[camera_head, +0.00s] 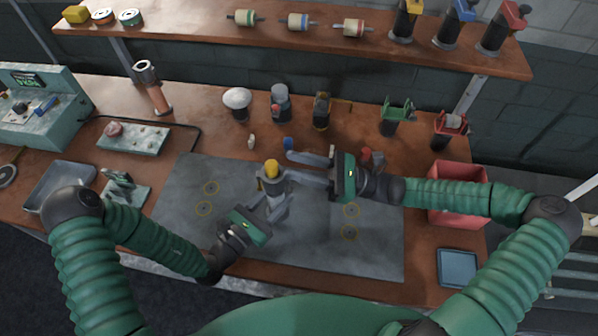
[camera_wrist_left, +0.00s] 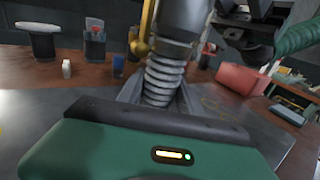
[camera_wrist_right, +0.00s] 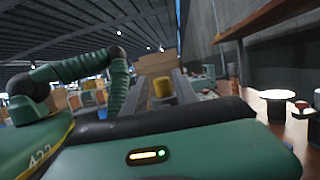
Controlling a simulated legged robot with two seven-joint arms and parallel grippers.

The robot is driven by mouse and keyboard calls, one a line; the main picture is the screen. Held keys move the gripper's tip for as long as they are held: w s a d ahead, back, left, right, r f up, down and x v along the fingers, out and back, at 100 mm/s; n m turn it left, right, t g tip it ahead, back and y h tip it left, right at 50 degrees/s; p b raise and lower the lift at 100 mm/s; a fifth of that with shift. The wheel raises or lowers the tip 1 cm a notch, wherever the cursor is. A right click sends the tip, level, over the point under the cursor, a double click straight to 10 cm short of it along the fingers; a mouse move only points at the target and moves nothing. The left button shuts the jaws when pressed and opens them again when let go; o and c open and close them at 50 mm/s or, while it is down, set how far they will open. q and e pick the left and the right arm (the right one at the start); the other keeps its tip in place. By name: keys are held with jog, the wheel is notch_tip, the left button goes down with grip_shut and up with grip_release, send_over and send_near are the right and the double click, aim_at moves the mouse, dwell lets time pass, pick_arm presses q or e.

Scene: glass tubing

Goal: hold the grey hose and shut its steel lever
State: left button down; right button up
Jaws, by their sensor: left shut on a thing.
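My left gripper (camera_head: 268,204) is shut around the upright grey hose (camera_head: 272,185), which stands on the grey mat. In the left wrist view the ribbed grey hose (camera_wrist_left: 165,80) sits between the fingers, with a smooth dark cylinder above it. A yellow cap (camera_head: 271,168) tops it; it also shows in the right wrist view (camera_wrist_right: 163,88). I cannot make out the steel lever clearly.
The grey mat (camera_head: 370,240) is mostly clear, with yellow rings on it. Several small items stand behind it, including a white-topped stand (camera_head: 237,98). A red bin (camera_head: 462,170) and blue tray (camera_head: 458,268) are at right. A metal tray (camera_head: 62,180) is at left.

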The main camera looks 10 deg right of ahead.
pick_arm(q)
jog(key=c, duration=0.7)
grip_release()
